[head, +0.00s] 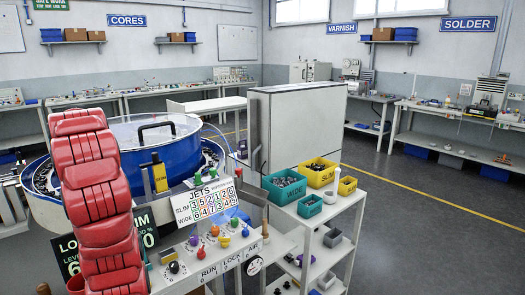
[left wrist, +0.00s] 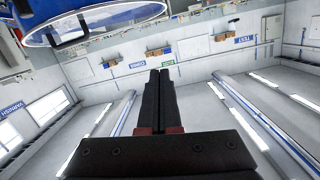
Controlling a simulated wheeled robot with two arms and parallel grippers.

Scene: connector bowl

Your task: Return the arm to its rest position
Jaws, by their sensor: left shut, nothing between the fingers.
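My left gripper (left wrist: 159,76) shows in the left wrist view, with its two dark fingers pressed together and nothing between them. It points into open air, with the room's walls and ceiling lights behind it. The left gripper cannot be made out in the head view. A red segmented arm (head: 97,185), which appears to be mine, rises at the left of the head view and covers part of the bench. My right gripper is in neither view.
A large blue bowl (head: 128,136) with a clear lid stands behind the red arm. A control panel (head: 212,262) with coloured knobs is at the front. A cart (head: 325,222) carries teal and yellow bins. The floor on the right is clear.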

